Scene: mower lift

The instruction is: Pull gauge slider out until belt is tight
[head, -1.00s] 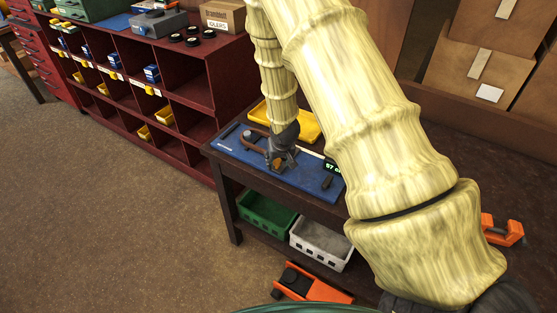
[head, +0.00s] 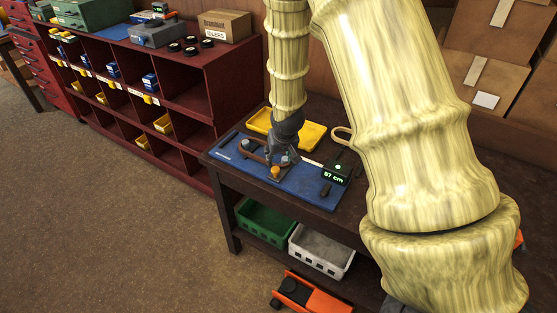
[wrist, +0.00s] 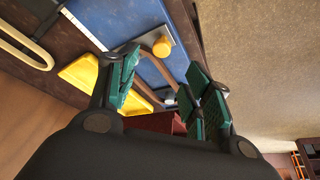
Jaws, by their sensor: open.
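A blue gauge board (head: 312,196) lies on the dark table, and it also shows in the wrist view (wrist: 97,22). A brown belt (head: 252,156) runs between a grey-blue post on the left and my gripper; the gripper hides part of it, so I cannot tell how taut it is. An orange knob (head: 275,172) stands just in front of my gripper; in the wrist view the knob (wrist: 161,47) sits on a grey plate beyond the fingertips. A display (head: 335,177) reads 57 cm. My gripper (head: 281,158) is open above the board, its teal-padded fingers (wrist: 165,85) apart.
A yellow tray (head: 310,133) lies behind the board. A cream loop (head: 341,134) is at the back right. Green (head: 264,222) and white (head: 320,250) bins sit on the lower shelf. An orange item (head: 312,293) is on the floor. My arm covers the table's right side.

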